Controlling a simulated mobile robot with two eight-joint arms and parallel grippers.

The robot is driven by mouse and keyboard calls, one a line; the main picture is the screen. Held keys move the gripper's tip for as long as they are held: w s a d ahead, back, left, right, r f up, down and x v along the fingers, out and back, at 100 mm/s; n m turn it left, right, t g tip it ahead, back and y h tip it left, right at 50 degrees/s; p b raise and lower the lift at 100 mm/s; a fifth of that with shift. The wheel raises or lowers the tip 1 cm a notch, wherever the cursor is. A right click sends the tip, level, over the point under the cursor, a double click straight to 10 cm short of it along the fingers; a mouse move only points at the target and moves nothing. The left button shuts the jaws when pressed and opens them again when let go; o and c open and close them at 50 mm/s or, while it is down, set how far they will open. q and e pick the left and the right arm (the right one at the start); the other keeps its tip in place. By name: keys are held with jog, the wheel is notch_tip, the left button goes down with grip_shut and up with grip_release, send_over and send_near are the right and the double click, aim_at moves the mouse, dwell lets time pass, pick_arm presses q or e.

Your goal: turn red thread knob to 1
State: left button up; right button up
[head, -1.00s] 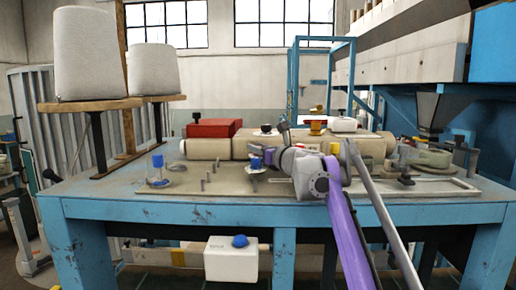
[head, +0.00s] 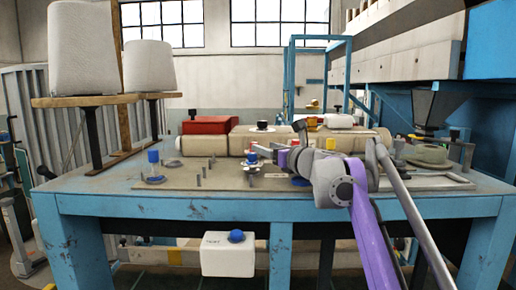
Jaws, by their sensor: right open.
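A small red spot (head: 254,144) shows above a blue-capped thread post (head: 252,158) at the middle of the machine's table. It may be the red thread knob, but it is too small for me to read its setting or any number. My right gripper (head: 272,156) is open, just right of this post, at the end of my arm reaching in from the lower right. Its fingers are small and partly hidden by the wrist, and I cannot tell if they touch anything. My left gripper is not in view.
The blue table (head: 180,208) has a flat plate with several short pins and a blue-topped thread holder (head: 153,158) at left. A red box (head: 210,125) and cream machine housings (head: 262,140) stand behind. Two white thread cones (head: 82,48) stand at left. A white box (head: 228,256) hangs below the front edge.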

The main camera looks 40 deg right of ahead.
jog(key=shift+s+a, duration=0.15)
jog(key=shift+s, duration=0.7)
jog(key=shift+s+a, duration=0.1)
jog(key=shift+s, duration=0.75)
